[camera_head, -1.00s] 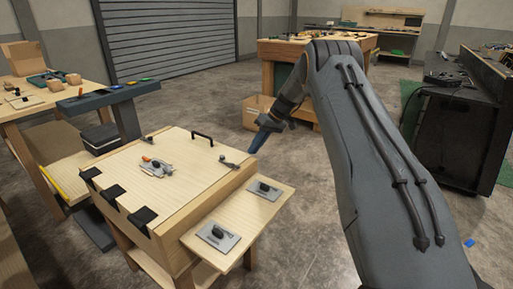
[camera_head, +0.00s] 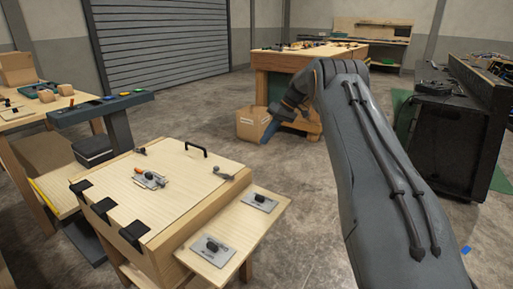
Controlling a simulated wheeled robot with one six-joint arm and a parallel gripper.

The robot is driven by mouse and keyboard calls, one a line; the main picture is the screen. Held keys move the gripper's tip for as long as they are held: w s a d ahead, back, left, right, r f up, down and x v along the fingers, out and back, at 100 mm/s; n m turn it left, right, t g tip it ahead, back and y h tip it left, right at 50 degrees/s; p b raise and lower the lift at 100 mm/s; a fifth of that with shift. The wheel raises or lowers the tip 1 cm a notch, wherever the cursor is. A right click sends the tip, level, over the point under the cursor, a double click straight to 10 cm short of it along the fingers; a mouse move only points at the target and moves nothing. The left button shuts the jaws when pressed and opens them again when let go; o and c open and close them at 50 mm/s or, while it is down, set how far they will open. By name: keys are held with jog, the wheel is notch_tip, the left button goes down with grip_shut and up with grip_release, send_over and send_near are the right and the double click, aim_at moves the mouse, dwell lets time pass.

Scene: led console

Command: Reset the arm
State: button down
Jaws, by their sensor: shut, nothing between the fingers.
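My arm reaches in from the lower right of the head view, its large grey link filling the right side. My gripper (camera_head: 269,131) is at the end of it, pointing down and left, in front of a cardboard box (camera_head: 252,122). The gripper looks shut and holds nothing. It hangs over open floor, beyond the right far corner of a wooden chest (camera_head: 165,205) and apart from it. The fingertips are small and dark here.
The chest has a black handle (camera_head: 196,148) and latches on its lid, and a side shelf (camera_head: 228,232) with two plates. A console (camera_head: 100,107) with coloured buttons stands left. A workbench (camera_head: 312,62) stands behind; a black cabinet (camera_head: 448,135) is right.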

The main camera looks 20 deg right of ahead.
jog(key=s+a+r+m+g+h+p, duration=0.1)
jog(key=s+a+r+m+h+p, duration=0.2)
jog(key=s, duration=0.8)
jog(key=s+a+r+p, duration=0.2)
jog(key=s+a+r, duration=0.3)
jog(key=s, duration=0.5)
jog(key=s+a+h+p, duration=0.1)
jog(key=s+p, duration=0.1)
jog(key=s, duration=1.3)
jog(key=s+a+m+h+p, duration=0.1)
jog(key=s+a+h+p, duration=0.1)
jog(key=s, duration=1.3)
jog(key=shift+s+a+r+m, duration=0.2)
jog(key=shift+s+m, duration=0.05)
jog(key=shift+m, duration=0.05)
